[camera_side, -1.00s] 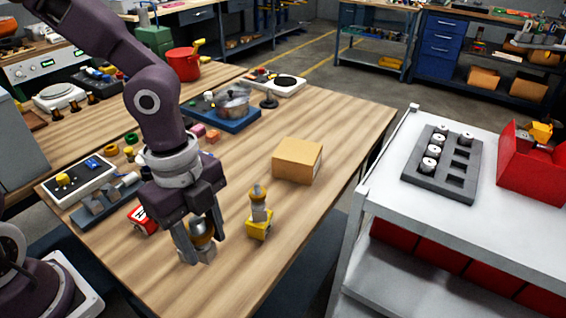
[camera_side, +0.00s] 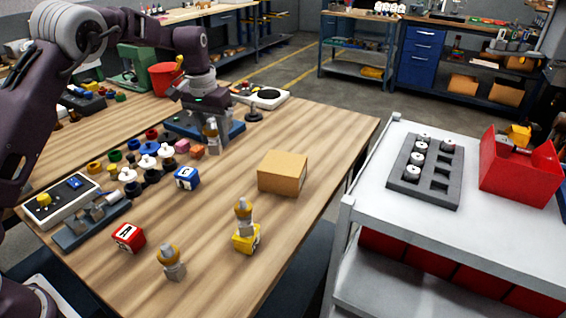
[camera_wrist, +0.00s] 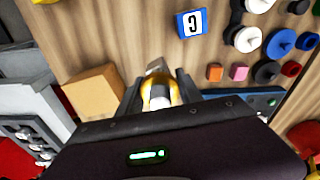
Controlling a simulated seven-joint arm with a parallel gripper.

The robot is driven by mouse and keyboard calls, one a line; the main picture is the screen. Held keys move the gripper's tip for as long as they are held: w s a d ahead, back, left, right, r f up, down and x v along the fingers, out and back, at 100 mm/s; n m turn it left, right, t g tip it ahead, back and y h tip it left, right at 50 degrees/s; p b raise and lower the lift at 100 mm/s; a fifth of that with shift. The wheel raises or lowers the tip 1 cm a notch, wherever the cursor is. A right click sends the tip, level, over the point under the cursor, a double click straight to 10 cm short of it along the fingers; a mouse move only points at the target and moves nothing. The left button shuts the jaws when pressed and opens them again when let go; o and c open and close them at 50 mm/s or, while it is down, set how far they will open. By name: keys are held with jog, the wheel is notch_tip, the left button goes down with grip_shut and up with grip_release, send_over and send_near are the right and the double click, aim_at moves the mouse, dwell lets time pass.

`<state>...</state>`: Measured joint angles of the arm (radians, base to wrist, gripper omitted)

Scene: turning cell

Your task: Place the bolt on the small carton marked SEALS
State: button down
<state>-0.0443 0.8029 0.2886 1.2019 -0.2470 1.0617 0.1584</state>
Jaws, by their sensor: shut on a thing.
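My gripper (camera_side: 214,146) is shut on a grey and gold piece that looks like the bolt (camera_side: 211,130), held over or beside the blue tray at the back of the table. In the wrist view the bolt (camera_wrist: 158,88) sits between the two fingers (camera_wrist: 159,98). A plain brown carton (camera_side: 282,174) stands on the table to the gripper's right; the wrist view shows it too (camera_wrist: 93,95). No SEALS marking is readable on it. A similar gold-topped piece (camera_side: 171,262) stands at the table's front, and another (camera_side: 243,215) stands on a yellow block (camera_side: 246,240).
A red block (camera_side: 128,237) and a blue lettered block (camera_side: 187,178) lie left of the carton. Several coloured knobs (camera_side: 149,162) crowd the left side. The blue tray (camera_side: 236,128) is behind. A white cart (camera_side: 375,188) stands right. The wood around the carton is clear.

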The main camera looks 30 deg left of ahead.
jog(key=w+d+r+m, duration=0.2)
jog(key=w+d+r, duration=0.1)
jog(key=w+d, duration=0.15)
jog(key=r+m, duration=0.1)
jog(key=m, duration=0.3)
send_over(270, 163)
jog(key=shift+h, duration=0.3)
jog(key=f, duration=0.5)
jog(key=shift+s+f, duration=0.3)
jog(key=shift+s, duration=0.1)
jog(key=shift+f, duration=0.3)
jog(key=c, duration=0.8)
grip_release()
jog(key=shift+f, duration=0.15)
